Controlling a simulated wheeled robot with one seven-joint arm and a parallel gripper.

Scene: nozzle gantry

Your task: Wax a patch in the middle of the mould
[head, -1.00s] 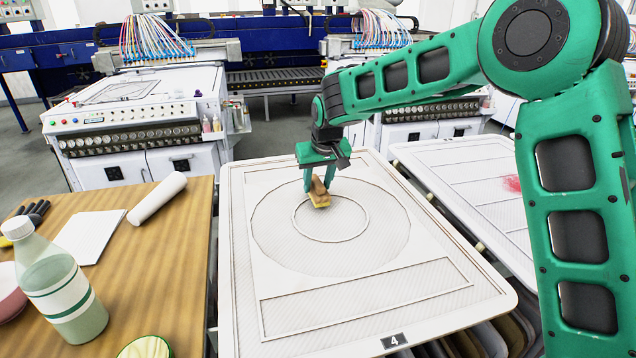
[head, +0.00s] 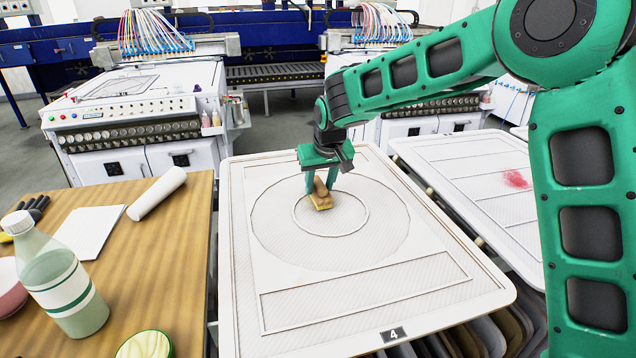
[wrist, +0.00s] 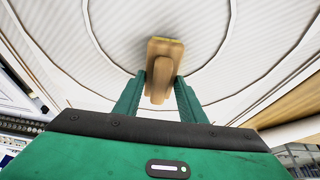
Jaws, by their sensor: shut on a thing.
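The mould (head: 365,309) is a large white panel marked 4, with a large ring, a smaller ring inside it and a long rectangle near its front edge. My gripper (head: 321,184) is shut on a brown wooden-handled brush or applicator (head: 321,198) with a yellowish underside. The applicator is at the upper part of the small ring, low over the surface; I cannot tell whether it touches. In the wrist view the applicator (wrist: 160,65) sits between the two green fingers (wrist: 160,90). Any wax on the mould is not discernible.
A wooden table (head: 150,265) at left holds a bottle (head: 62,290), a white roll (head: 158,194), paper (head: 88,231), a round green-rimmed tin (head: 145,346) and a pink bowl (head: 10,290). A second white panel (head: 470,180) with a red smudge lies at right. Machines stand behind.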

